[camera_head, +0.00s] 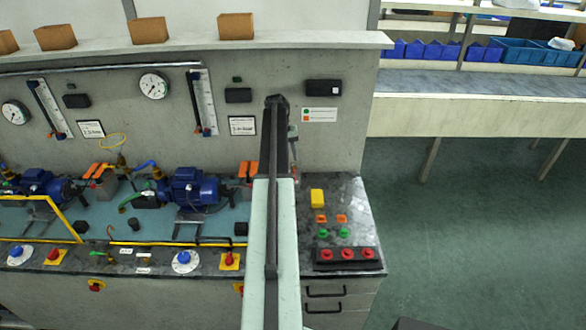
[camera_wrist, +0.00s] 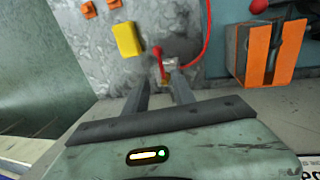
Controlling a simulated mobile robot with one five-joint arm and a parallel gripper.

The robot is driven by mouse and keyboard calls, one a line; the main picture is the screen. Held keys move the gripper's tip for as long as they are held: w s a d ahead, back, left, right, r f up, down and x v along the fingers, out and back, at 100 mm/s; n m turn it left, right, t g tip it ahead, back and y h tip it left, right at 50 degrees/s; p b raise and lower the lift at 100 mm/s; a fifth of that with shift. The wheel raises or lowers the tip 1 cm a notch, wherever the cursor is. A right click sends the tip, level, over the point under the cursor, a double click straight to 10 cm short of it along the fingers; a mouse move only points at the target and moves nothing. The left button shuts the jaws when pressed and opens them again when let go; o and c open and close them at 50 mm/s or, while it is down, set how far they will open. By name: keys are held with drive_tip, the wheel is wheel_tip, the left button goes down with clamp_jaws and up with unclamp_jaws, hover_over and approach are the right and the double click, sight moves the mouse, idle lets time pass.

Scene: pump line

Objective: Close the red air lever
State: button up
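The red air lever (camera_wrist: 158,58) shows in the wrist view as a slim red handle with a rounded end, beside a small metal and brass fitting (camera_wrist: 170,64). My gripper (camera_wrist: 160,82) is open, with its two fingers apart and nothing clearly held. The lever appears just beyond the fingertips, in line with the gap between them. I cannot tell whether a finger touches it.
A red hose (camera_wrist: 207,38) curves right of the lever. A yellow block (camera_wrist: 127,39) stands close to its left. An orange-sided box (camera_wrist: 262,52) is at the right. In the head view, a panel with red buttons (camera_head: 347,254) sits on the bench; open floor (camera_head: 470,220) lies right.

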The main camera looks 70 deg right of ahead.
wheel_tip(320, 180, down, 8)
drive_tip(key=s+b, duration=0.1)
drive_tip(key=b, duration=0.6)
drive_tip(key=shift+d+r+b, duration=0.15)
drive_tip(key=shift+d+b, duration=0.05)
drive_tip(key=shift+b, duration=0.2)
drive_tip(key=shift+s, duration=0.1)
clamp_jaws()
idle(0.5)
